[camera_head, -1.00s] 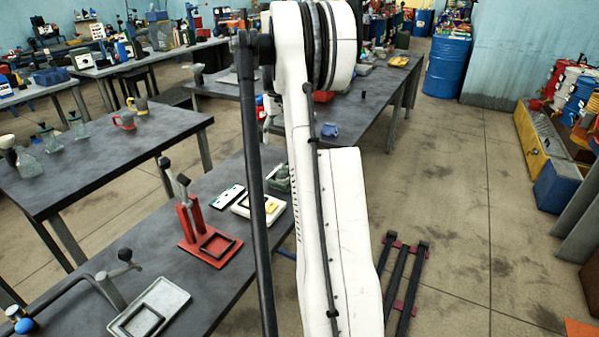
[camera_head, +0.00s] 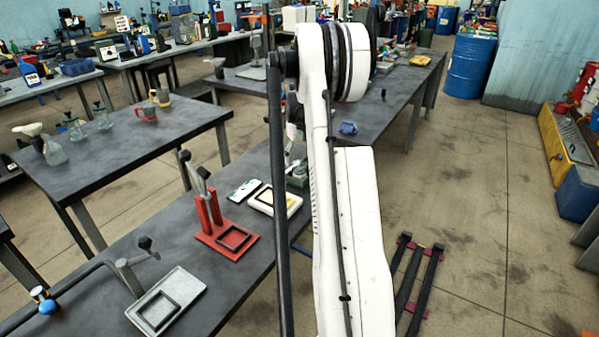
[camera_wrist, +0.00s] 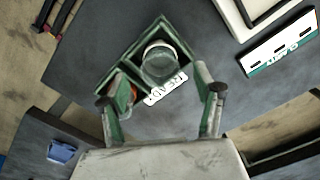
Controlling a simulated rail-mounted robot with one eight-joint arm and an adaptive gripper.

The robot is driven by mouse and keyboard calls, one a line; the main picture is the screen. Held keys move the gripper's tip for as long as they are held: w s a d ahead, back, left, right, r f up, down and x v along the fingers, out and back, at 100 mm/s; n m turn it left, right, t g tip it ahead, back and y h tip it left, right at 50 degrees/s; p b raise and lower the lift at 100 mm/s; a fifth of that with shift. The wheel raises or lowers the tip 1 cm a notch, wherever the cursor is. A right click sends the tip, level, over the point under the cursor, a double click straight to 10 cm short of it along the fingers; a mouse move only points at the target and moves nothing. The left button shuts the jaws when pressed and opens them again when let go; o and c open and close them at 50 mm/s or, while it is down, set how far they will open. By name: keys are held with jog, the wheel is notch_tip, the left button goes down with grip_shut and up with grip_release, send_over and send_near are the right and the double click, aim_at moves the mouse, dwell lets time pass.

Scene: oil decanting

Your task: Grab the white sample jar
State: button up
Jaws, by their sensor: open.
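The sample jar (camera_wrist: 158,64) shows in the wrist view from above, a round jar with a white rim and a grey-green inside. It stands upright in a compartment of a green divided tray (camera_wrist: 184,50), with a white label (camera_wrist: 166,88) in front of it. My gripper (camera_wrist: 161,94) is open, its two fingers apart on either side of the picture, with the jar above the gap between them. I see no contact with the jar. In the head view the green tray (camera_head: 298,172) is partly hidden by my arm, and the jar and gripper cannot be made out.
A reddish object (camera_wrist: 122,94) sits in the tray's left compartment, close to the left finger. A white-green card (camera_wrist: 281,48) and a white tray (camera_wrist: 228,14) lie to the right. A red stand (camera_head: 222,232) and grey tray (camera_head: 165,303) stand on the same table.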

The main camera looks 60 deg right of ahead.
aim_at(299, 164)
jog(key=shift+f, duration=1.55)
jog(key=c, duration=1.3)
jog(key=shift+c, duration=0.2)
jog(key=shift+r, duration=0.15)
